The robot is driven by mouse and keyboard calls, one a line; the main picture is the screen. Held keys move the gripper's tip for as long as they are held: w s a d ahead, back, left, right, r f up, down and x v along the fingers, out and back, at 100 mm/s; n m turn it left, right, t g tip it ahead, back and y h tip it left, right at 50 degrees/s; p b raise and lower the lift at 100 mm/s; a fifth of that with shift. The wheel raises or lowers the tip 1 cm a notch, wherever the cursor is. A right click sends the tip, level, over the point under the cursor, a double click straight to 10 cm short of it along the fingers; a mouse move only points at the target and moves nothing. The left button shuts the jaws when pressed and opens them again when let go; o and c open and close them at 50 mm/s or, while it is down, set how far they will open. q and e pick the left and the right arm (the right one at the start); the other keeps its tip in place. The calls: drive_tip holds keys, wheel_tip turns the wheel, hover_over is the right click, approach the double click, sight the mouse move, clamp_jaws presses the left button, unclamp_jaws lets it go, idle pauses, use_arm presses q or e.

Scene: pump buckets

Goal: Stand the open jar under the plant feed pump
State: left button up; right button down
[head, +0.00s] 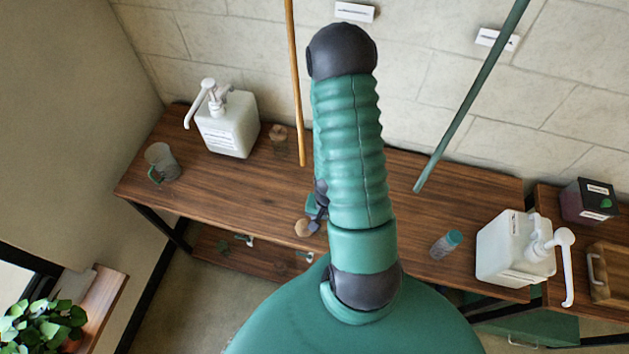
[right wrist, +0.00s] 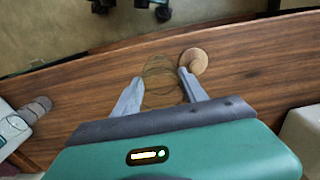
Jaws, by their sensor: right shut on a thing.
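In the right wrist view my right gripper (right wrist: 160,84) is shut around a clear glass jar (right wrist: 161,68). I see the jar from above as thin round outlines with no lid on it. A round cork-coloured lid (right wrist: 194,61) lies beside it, close to one finger. In the head view my arm hides the jar and most of the right gripper (head: 317,208); the lid (head: 303,227) shows left of it. Two white pump bottles stand on the table, one back left (head: 228,127) and one at the right (head: 510,250). Their labels are too small to read. My left gripper is not in view.
A glass mug (head: 161,162) stands at the table's left end. A small brown jar (head: 279,143) is right of the left pump bottle. A teal-lidded jar (head: 446,244) is left of the right bottle. A wooden pole (head: 295,90) and green pole (head: 470,95) rise behind.

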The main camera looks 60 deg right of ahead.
drive_tip(key=shift+w+d+f+b, duration=0.25)
drive_tip(key=shift+d+b, duration=0.4)
drive_tip(key=shift+b, duration=1.45)
drive_tip(key=shift+w+d+f+b, duration=0.25)
drive_tip(key=shift+d+b, duration=0.35)
drive_tip(key=shift+b, duration=1.45)
drive_tip(key=w+d+f+p, duration=0.1)
drive_tip(key=w+d, duration=0.1)
drive_tip(key=d, duration=0.1)
drive_tip(key=w+d+f+p, duration=0.1)
drive_tip(key=w+d+p, duration=0.1)
drive_tip(key=d, duration=0.2)
drive_tip(key=w+d+f+p, duration=0.1)
drive_tip(key=w+d, duration=0.1)
drive_tip(key=d, duration=0.2)
drive_tip(key=shift+w+d+f, duration=0.15)
drive_tip(key=shift+f, duration=0.3)
drive_tip(key=c, duration=0.6)
unclamp_jaws()
